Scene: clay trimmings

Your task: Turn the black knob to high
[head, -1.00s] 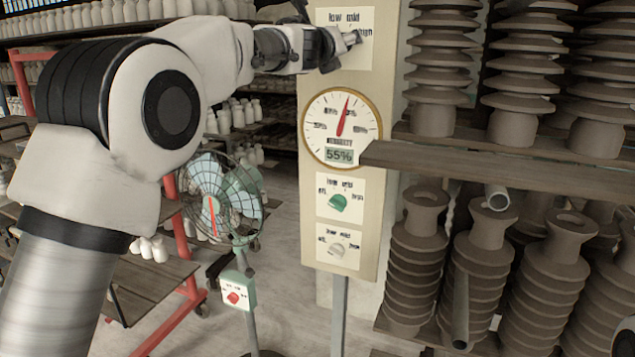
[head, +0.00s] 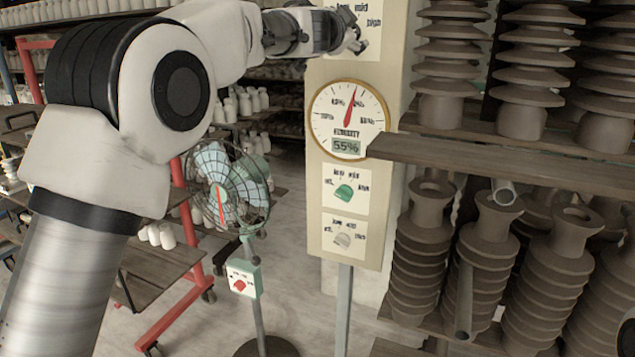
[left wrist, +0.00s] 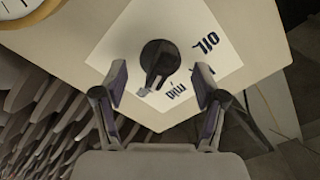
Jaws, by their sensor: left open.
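The black knob (left wrist: 159,56) sits on a white label plate (left wrist: 222,66) in the left wrist view. Its pointer aims toward the lower left of that picture, just past the word "mid" and away from "off". The "high" mark is hidden there. In the head view the label plate (head: 371,20) shows "mid" and "high" at the top of the panel, and my gripper hides the knob. My left gripper (head: 354,40) is open in front of the plate. In the left wrist view its fingers stand on either side of the knob's pointer, apart from it.
The panel (head: 397,95) also carries a humidity gauge (head: 348,118) reading 55%, a green knob (head: 344,192) and a white knob (head: 343,239). A wooden shelf (head: 500,160) with brown ribbed insulators lies close on the right. A fan (head: 225,190) stands left of the panel.

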